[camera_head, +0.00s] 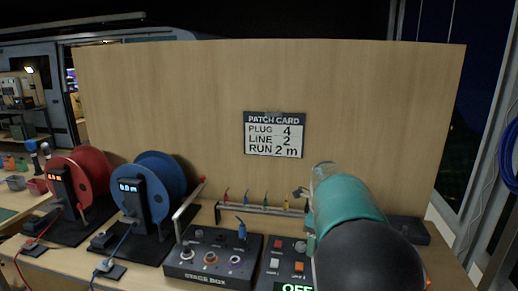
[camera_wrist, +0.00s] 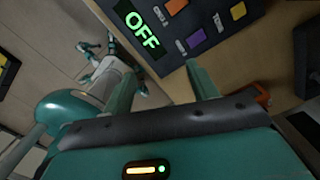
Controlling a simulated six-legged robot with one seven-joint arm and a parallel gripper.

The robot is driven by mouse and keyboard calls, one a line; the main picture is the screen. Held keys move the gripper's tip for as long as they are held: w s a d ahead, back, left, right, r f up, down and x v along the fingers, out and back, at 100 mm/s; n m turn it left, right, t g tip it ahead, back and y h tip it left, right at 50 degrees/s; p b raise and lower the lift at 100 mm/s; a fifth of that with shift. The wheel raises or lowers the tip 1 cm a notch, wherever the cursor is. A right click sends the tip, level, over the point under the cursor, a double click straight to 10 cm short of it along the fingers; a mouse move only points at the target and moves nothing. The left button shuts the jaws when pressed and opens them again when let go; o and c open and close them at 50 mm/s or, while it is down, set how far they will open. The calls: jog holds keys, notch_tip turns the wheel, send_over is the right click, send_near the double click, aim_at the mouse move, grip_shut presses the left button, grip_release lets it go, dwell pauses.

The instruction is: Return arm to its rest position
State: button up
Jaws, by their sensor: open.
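My gripper (camera_wrist: 159,72) shows in the wrist view with its two fingers apart and nothing between them. The fingers point toward the edge of a dark control box (camera_wrist: 205,25) with a green OFF display (camera_wrist: 143,31) and coloured buttons; I cannot tell the exact gap. In the head view, my teal and black arm reaches forward at the right and hides the gripper. The same control box (camera_head: 272,272) shows beside it, partly covered by the arm.
A wooden backboard holds a patch card (camera_head: 274,135). A red reel (camera_head: 88,172) and blue reel (camera_head: 165,180) stand left. A stage box (camera_head: 212,258) with a blue plug (camera_head: 241,230) sits left of my arm. A rack (camera_head: 262,208) of coloured plugs stands behind.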

jog(key=s+d+r+n+t+y, duration=0.1)
jog(key=s+r+n+t, duration=0.1)
jog(key=s+r+n, duration=0.65)
jog(key=s+a+f+n+t, duration=0.1)
jog(key=s+n, duration=0.7)
jog(key=s, duration=0.3)
jog(key=s+f+n+t+h, duration=0.1)
jog(key=s+n+t, duration=0.1)
jog(key=s+n, duration=0.6)
jog(key=s, duration=0.4)
jog(key=shift+a+f, duration=0.2)
jog(key=shift+a, duration=0.15)
